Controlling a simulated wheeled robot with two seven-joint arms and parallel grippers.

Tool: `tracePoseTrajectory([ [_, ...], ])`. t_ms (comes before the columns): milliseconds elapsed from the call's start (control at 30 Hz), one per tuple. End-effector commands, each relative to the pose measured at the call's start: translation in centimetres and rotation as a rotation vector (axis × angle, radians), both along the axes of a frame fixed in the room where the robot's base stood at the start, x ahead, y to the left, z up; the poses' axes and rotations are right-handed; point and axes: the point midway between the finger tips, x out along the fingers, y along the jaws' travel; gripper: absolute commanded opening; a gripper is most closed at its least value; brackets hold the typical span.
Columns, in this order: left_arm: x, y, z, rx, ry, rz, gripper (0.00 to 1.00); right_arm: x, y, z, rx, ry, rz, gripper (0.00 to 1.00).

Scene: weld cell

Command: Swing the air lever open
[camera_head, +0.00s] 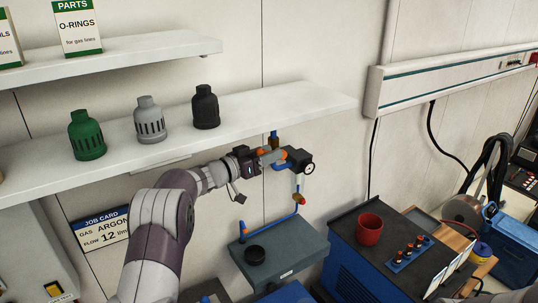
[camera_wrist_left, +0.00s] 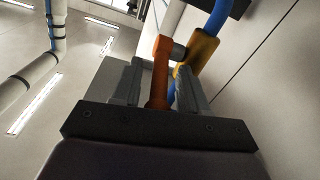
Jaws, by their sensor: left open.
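The orange air lever (camera_wrist_left: 159,78) extends from its pivot beside the yellow valve body (camera_wrist_left: 203,48) toward my left wrist camera. My left gripper (camera_wrist_left: 158,88) is open, with the lever between its two grey fingers. I cannot tell whether either finger touches it. In the head view, my left gripper (camera_head: 268,157) is at the wall piping below the upper shelves, and a bit of orange (camera_head: 263,152) shows at its fingers. The gripper partly hides the lever and valve there. My right gripper is not in view.
A dark regulator with a round gauge (camera_head: 309,168) sits just right of the gripper. A blue pipe (camera_head: 268,223) runs below it to a grey box (camera_head: 284,256). A red mug (camera_head: 369,229) stands on the dark cabinet.

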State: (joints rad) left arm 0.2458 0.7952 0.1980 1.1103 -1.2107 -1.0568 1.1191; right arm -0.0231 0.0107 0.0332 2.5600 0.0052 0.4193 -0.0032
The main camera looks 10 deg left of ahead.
Motion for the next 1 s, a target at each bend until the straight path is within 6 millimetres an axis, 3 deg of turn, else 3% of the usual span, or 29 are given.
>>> tracePoseTrajectory([
  [300,-4.8,4.3,-0.8,0.001,-0.001,0.005,0.43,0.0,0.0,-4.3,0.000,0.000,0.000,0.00],
  [500,-7.8,6.8,-0.7,0.000,0.000,0.003,0.43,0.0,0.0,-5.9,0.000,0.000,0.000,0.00],
  [700,-9.1,7.9,-0.4,0.000,0.000,0.001,0.43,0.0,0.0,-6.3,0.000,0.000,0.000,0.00],
  [967,-9.2,7.9,-0.3,-0.001,0.001,0.001,0.43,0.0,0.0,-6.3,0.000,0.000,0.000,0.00],
  [1000,-9.2,7.9,-0.3,-0.001,0.001,0.000,0.30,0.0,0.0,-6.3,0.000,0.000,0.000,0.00],
])
